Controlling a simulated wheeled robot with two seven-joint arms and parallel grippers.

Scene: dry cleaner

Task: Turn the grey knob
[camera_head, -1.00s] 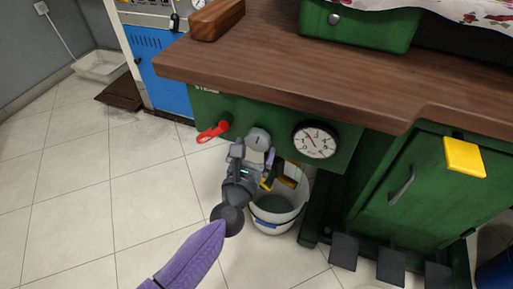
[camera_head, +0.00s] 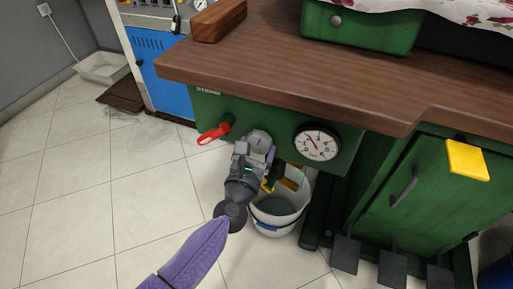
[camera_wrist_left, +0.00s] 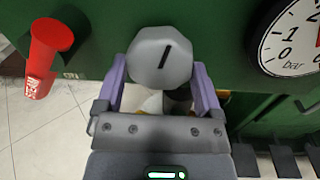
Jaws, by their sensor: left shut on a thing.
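The grey knob (camera_head: 260,140) sits on the green front panel under the wooden top, between the red handle and the gauge. In the left wrist view the knob (camera_wrist_left: 162,58) shows its faceted face with a dark slanted mark. My left gripper (camera_head: 256,148) is at the knob, with one purple finger on each side of it; the fingers also show in the left wrist view (camera_wrist_left: 160,80). It is shut on the knob. The exact finger contact is partly hidden behind the knob's face. My right gripper is not in view.
A red handle (camera_head: 213,133) is left of the knob and a round pressure gauge (camera_head: 317,143) is to its right. A white bucket (camera_head: 273,220) stands on the floor below. The wooden top (camera_head: 300,80) overhangs the panel. Tiled floor is free at left.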

